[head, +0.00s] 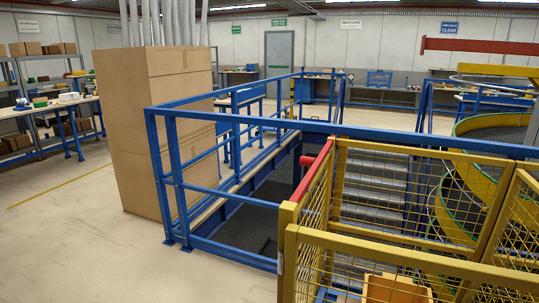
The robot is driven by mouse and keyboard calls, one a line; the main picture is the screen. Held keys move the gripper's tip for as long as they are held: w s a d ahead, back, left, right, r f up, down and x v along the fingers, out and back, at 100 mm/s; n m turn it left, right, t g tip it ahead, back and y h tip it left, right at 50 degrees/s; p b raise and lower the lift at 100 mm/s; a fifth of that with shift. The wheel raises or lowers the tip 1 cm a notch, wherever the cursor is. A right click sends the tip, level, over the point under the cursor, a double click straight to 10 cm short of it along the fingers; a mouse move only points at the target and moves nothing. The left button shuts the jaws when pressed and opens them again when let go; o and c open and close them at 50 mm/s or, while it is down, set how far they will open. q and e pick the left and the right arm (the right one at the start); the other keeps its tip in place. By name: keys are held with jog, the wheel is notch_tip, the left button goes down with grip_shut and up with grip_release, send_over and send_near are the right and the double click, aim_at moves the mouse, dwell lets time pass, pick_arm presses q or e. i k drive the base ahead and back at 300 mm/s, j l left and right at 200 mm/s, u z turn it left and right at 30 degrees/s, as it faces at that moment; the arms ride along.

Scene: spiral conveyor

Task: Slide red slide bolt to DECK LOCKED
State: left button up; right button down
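A red bar (315,171) lies along the top of the left side of the yellow mesh gate (390,248). A short red knob or handle (307,160) sticks out to the left near it. I cannot tell whether this is the slide bolt, and no DECK LOCKED marking can be read. Neither of my grippers shows in the head view.
Blue railings (223,192) surround an open pit with grey steps (373,190). A tall stack of cardboard boxes (150,130) stands left of the railing. A yellow spiral conveyor (470,190) is at the right. The floor (80,245) at front left is clear.

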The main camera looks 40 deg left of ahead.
aim_at(315, 164)
jog(key=j, duration=0.8)
jog(key=k+j, duration=0.15)
jog(key=j, duration=1.4)
jog(key=k, duration=0.05)
